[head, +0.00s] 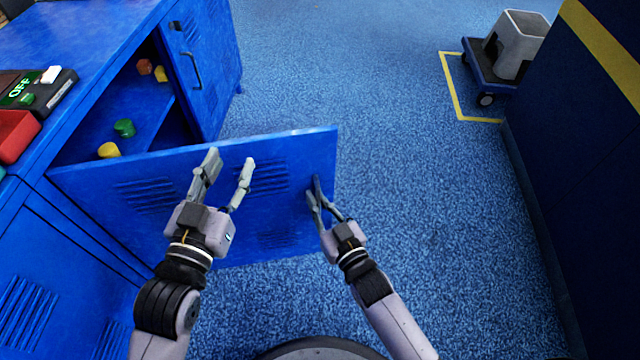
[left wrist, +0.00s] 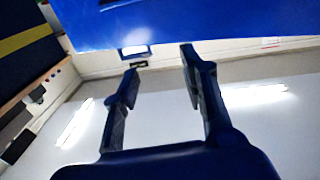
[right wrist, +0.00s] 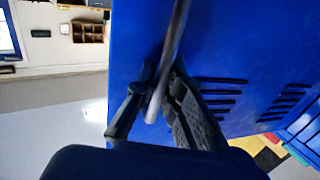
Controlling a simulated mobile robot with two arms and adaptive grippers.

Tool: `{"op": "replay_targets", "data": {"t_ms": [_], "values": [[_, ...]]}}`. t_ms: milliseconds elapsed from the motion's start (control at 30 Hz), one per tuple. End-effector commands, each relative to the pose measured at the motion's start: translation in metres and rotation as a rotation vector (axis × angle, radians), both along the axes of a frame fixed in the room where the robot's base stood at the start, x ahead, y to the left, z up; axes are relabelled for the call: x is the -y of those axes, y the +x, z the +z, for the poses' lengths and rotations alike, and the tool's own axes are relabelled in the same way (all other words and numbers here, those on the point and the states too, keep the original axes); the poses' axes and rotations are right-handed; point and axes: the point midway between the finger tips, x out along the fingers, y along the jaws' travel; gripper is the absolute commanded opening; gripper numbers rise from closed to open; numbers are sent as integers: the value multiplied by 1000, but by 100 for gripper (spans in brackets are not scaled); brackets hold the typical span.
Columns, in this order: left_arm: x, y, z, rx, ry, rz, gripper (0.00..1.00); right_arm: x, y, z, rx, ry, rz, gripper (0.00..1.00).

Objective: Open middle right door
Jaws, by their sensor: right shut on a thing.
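A blue cabinet door (head: 285,150) with louvre slots stands swung out from the blue cabinet, and the shelf space behind it is exposed. My right gripper (head: 318,192) is shut on the door's handle near the free edge. In the right wrist view the handle (right wrist: 172,60) is a grey bar running between the fingers. My left gripper (head: 228,165) is open and empty in front of the same door, left of the right gripper. In the left wrist view its fingers (left wrist: 158,80) are apart, with a strip of the blue door above them.
Inside the cabinet are a green piece (head: 124,127), a yellow piece (head: 108,150) and small blocks (head: 145,67). Another blue door (head: 205,70) with a handle is beyond. A dark blue unit (head: 585,150) stands at right, a cart with a grey bin (head: 522,42) behind. Carpet between is clear.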

Motion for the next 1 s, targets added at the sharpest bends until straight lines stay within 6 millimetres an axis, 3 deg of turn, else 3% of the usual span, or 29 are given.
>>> {"op": "replay_targets", "data": {"t_ms": [200,400,867,900,1000], "values": [[-7,-6,-33,-184,47,13,40,-4,-15,2,2,-2,11,0],[-10,-11,-50,-269,68,18,40,-6,-21,1,2,-2,16,0],[-11,-13,-55,-293,74,19,40,-6,-23,0,4,-3,16,0],[-11,-13,-55,-293,74,19,40,-6,-23,0,4,-3,16,9],[-12,-13,-55,-293,74,19,40,-6,-23,0,3,-2,17,16]]}}
